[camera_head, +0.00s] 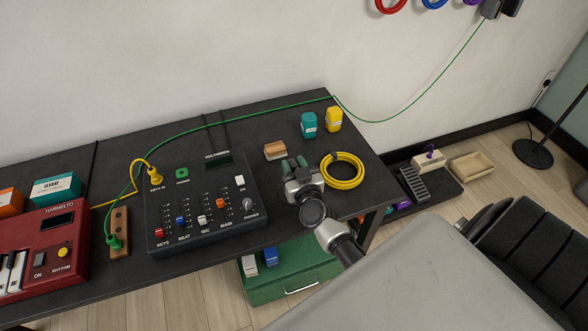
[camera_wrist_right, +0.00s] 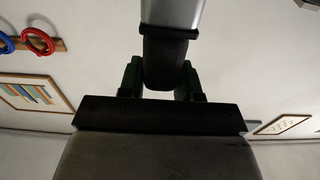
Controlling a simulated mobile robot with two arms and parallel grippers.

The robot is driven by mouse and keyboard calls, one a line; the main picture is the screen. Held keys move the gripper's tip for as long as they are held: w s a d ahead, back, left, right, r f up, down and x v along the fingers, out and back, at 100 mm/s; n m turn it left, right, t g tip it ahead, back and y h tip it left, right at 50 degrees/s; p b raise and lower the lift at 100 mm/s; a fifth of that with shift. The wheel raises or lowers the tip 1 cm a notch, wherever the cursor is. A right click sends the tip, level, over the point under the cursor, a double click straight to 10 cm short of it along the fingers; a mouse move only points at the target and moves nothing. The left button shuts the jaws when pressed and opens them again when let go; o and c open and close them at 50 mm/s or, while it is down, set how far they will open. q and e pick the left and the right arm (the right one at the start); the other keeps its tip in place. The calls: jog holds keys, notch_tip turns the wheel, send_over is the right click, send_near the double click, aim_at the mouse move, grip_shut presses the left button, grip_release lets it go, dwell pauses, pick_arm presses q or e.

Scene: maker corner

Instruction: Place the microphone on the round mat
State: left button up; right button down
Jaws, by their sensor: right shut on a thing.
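My right gripper (camera_head: 294,164) is over the black table, just left of a coiled yellow cable. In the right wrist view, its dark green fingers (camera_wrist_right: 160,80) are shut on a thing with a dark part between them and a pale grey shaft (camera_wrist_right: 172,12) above. This looks like the microphone, but its full shape is not visible. In the head view I cannot make out the microphone; the gripper hides that spot. I see no round mat in either view. My left gripper is not in view.
The black table (camera_head: 285,118) holds a mixer (camera_head: 195,225), a red keyboard (camera_head: 45,240), the yellow cable coil (camera_head: 327,174), a wooden block (camera_head: 275,151), a teal jar (camera_head: 309,124) and a yellow jar (camera_head: 334,119). A green cable crosses its back. A green box (camera_head: 290,283) stands below.

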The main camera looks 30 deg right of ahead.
jog(key=c, duration=0.8)
grip_release()
jog(key=v, duration=1.2)
jog(key=shift+b, duration=0.4)
